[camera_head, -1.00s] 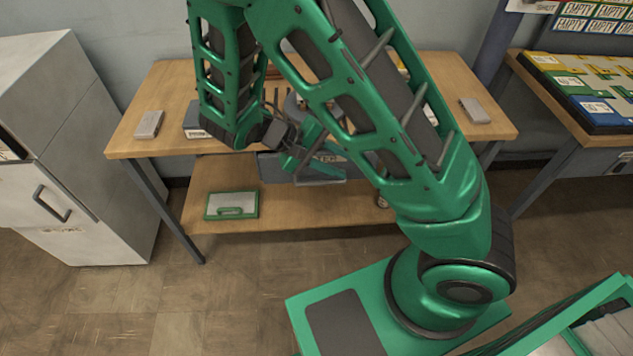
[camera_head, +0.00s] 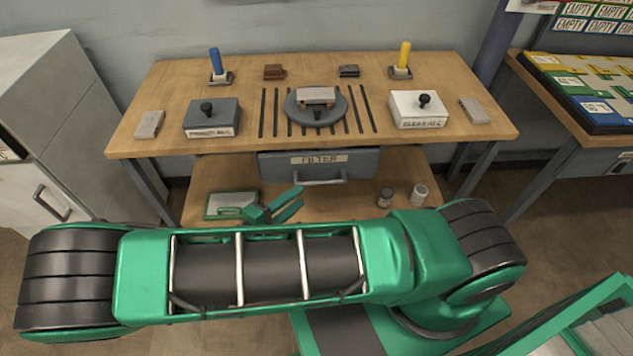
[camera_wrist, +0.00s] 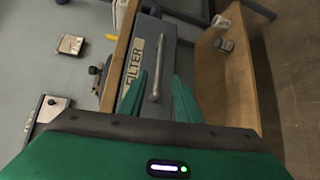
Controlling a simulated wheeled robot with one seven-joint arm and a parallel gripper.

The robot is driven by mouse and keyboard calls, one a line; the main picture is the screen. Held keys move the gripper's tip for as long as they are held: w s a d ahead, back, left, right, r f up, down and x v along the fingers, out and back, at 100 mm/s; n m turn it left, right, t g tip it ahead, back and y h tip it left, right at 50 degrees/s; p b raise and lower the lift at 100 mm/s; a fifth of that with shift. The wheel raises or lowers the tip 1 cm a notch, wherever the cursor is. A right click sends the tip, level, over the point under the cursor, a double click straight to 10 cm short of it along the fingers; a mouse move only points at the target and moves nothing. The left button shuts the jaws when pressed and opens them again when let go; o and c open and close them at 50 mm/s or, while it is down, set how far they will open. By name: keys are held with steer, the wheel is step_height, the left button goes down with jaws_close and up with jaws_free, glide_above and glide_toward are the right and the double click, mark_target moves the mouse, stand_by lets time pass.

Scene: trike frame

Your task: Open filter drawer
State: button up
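The filter drawer (camera_head: 361,166) is a grey front with a FILTER label, set under the workbench top, and looks shut. Its bar handle (camera_head: 318,182) runs along the lower front. In the wrist view the drawer front (camera_wrist: 140,88) appears sideways, with the handle (camera_wrist: 158,70) showing between my finger lines. My gripper (camera_head: 298,199) is open and empty, in front of and below the drawer, a little left of the handle. In the wrist view my gripper (camera_wrist: 158,95) has its two green fingers apart. It appears short of the handle, not touching it.
The workbench top (camera_head: 455,80) holds a round grey dish (camera_head: 296,113), grey and white knobbed boxes, and blue and yellow upright pieces. The lower shelf (camera_head: 350,200) holds a green-framed case (camera_head: 222,204) and two small jars. A pale cabinet (camera_head: 70,110) stands left.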

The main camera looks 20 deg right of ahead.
mark_target(317, 183)
steer(key=x, duration=0.9)
steer(key=shift+w+d, duration=0.1)
steer(key=shift+d, duration=0.3)
steer(key=shift+c, duration=0.4)
jaws_close()
